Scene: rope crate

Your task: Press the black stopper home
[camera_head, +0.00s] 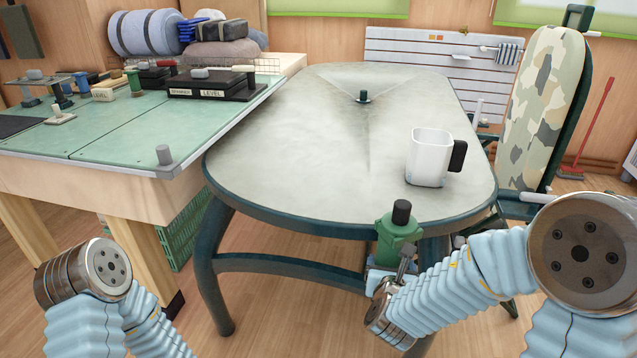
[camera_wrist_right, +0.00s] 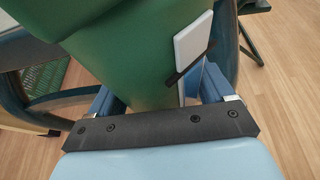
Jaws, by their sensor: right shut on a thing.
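The black stopper (camera_head: 402,212) stands upright in the top of a green bottle (camera_head: 393,250) and sticks up well above its collar. The bottle is held in front of the table's near edge, right of the middle in the head view. My right gripper (camera_head: 385,278) is shut on the bottle's body.
A grey oval table (camera_head: 320,150) has a white mug (camera_head: 430,160) near its right edge and a small black fitting (camera_head: 362,97) in its middle. The table's front half is mostly clear.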

